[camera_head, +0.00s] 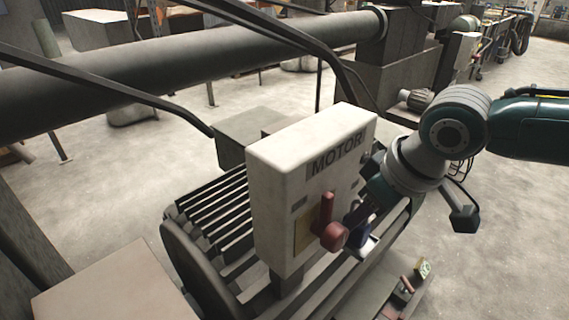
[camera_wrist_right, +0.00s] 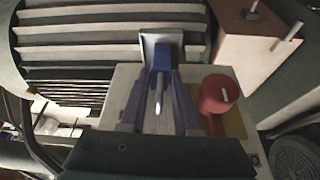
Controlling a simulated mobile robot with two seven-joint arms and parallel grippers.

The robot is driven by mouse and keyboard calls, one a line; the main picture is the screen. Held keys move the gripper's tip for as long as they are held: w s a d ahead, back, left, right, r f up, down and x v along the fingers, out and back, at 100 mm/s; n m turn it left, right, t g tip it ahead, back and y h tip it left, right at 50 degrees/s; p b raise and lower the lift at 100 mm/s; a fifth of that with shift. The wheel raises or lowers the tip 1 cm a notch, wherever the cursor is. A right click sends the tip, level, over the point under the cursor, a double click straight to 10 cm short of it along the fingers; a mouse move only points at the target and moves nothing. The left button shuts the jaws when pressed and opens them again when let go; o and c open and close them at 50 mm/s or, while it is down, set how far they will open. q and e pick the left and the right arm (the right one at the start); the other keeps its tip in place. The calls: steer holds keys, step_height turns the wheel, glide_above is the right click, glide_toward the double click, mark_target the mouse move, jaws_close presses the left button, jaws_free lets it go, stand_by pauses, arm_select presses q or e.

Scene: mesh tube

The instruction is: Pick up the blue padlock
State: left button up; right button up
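The blue padlock (camera_head: 361,236) sits at a small pale holder (camera_head: 369,246) low on the front of the white MOTOR box (camera_head: 290,170). In the right wrist view the padlock (camera_wrist_right: 164,74) stands against the holder (camera_wrist_right: 148,50), its silver shackle (camera_wrist_right: 158,95) towards the camera. My right gripper (camera_head: 360,217) has come in from the right. Its two fingers (camera_wrist_right: 162,88) are apart, one on each side of the padlock. I cannot make out firm contact. The fingertips are partly hidden in the head view. My left gripper is not in view.
A red rotary handle (camera_head: 332,230) on a yellow plate (camera_head: 303,235) is close beside the padlock; it also shows in the wrist view (camera_wrist_right: 216,95). The ribbed motor housing (camera_head: 215,215) lies behind the box. A thick pipe (camera_head: 200,70) crosses behind.

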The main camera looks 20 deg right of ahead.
jaws_close()
steer(key=shift+r, duration=0.15)
